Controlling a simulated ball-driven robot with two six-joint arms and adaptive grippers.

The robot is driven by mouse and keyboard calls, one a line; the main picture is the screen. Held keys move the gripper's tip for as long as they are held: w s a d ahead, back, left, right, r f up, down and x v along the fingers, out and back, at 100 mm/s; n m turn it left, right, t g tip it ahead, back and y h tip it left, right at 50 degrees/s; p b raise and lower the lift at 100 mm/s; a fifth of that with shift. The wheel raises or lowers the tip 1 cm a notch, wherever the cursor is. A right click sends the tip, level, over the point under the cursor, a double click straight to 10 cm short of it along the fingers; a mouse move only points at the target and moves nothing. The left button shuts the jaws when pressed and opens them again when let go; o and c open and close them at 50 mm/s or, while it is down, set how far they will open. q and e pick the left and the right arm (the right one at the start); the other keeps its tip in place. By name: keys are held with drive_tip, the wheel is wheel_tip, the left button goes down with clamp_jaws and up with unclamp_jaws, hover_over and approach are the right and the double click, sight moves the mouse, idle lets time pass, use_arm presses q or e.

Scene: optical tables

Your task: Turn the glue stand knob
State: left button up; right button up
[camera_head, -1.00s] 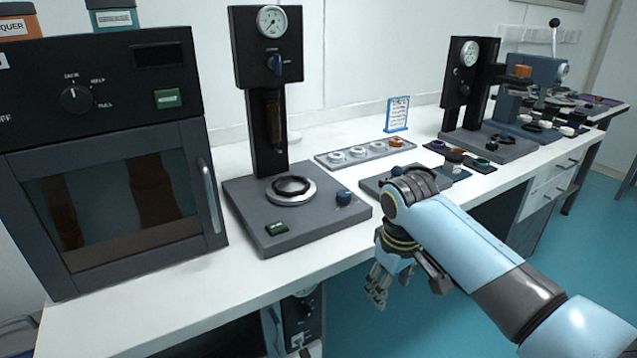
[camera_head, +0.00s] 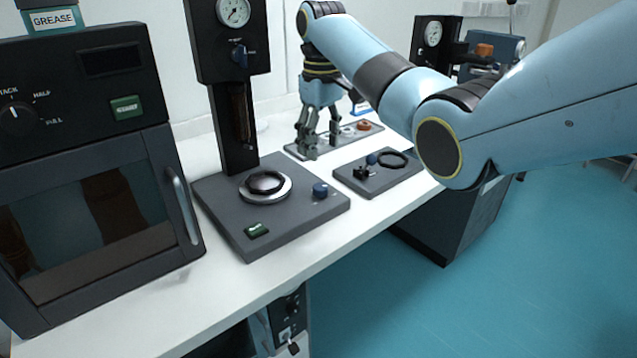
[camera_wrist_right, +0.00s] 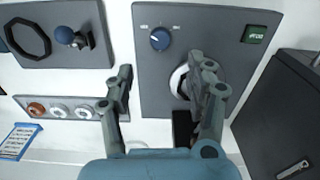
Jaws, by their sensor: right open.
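The dark stand (camera_head: 225,100) has a gauge (camera_head: 233,12) and a blue knob (camera_head: 240,55) on its column. A second blue knob (camera_head: 320,190) sits on its base, right of a round plate (camera_head: 265,186). I cannot tell which one is the glue stand knob. My right gripper (camera_head: 308,150) points down, open and empty, behind and above the base knob. In the right wrist view, the base knob (camera_wrist_right: 160,38) lies just beyond the open fingers (camera_wrist_right: 160,65), apart from them. One finger partly hides the round plate. My left gripper is not in view.
An oven-like box (camera_head: 90,170) stands at the left. A small base with a black ring (camera_head: 392,160) sits right of the stand. A grey strip with round pieces (camera_head: 345,135) lies behind it. A green button (camera_head: 257,230) is on the stand's front corner.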

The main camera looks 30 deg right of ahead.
sight(321, 187)
wheel_tip(321, 187, down, 11)
drive_tip(key=shift+r+b, duration=0.15)
drive_tip(key=shift+b, duration=0.25)
clamp_jaws()
